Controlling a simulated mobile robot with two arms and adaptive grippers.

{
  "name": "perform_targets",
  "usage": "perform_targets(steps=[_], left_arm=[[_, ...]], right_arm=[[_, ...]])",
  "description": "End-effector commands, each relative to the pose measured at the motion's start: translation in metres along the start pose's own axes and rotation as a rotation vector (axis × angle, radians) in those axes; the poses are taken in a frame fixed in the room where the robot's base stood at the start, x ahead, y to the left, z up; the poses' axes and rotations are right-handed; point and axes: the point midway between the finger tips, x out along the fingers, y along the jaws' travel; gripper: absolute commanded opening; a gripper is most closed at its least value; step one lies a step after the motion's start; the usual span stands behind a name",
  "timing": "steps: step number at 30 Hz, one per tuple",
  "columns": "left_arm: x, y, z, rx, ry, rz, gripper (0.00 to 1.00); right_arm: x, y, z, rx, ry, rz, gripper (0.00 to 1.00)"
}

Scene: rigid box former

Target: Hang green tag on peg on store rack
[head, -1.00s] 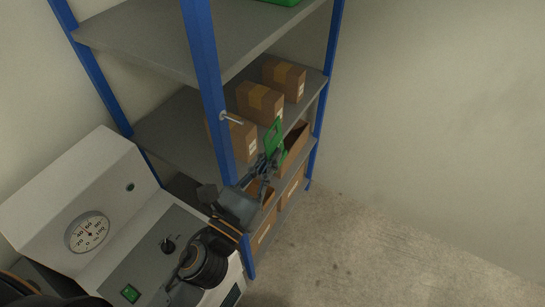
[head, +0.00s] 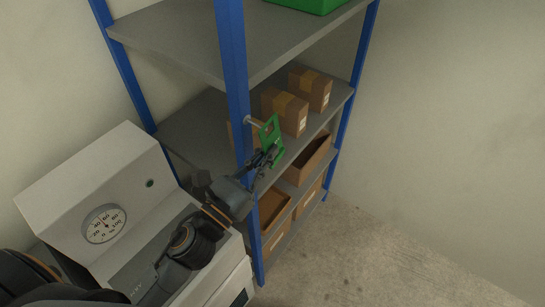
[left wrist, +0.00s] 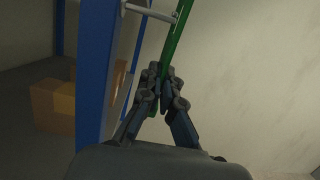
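The green tag (head: 271,137) is a flat plate, held upright beside the blue front post (head: 236,90) of the store rack. My left gripper (head: 263,158) is shut on its lower part. The pale peg (head: 254,121) sticks out from the post, and its free end meets the tag's upper part in the head view. In the left wrist view the tag (left wrist: 176,40) shows edge-on between the fingers (left wrist: 162,88), with the peg (left wrist: 148,12) reaching toward it. I cannot tell whether the peg is through the tag's hole. My right gripper is not in view.
Taped brown boxes (head: 311,90) stand on the middle shelf, with open brown bins (head: 310,160) lower down. A green crate (head: 308,3) is on the top shelf. A grey machine with a dial (head: 104,224) stands left of the rack. The floor at right is clear.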

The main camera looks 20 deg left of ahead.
Motion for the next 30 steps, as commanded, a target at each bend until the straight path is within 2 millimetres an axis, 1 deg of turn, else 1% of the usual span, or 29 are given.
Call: perform_targets(steps=[6,13,30], left_arm=[[-0.001,0.013,-0.004,0.002,0.001,0.0,0.0],[-0.002,0.021,-0.007,0.002,-0.001,0.0,0.0],[-0.002,0.024,-0.009,0.001,-0.001,0.001,0.0]], right_arm=[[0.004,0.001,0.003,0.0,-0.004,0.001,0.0],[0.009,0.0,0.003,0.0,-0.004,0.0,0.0],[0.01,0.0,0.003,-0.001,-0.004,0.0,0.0]])
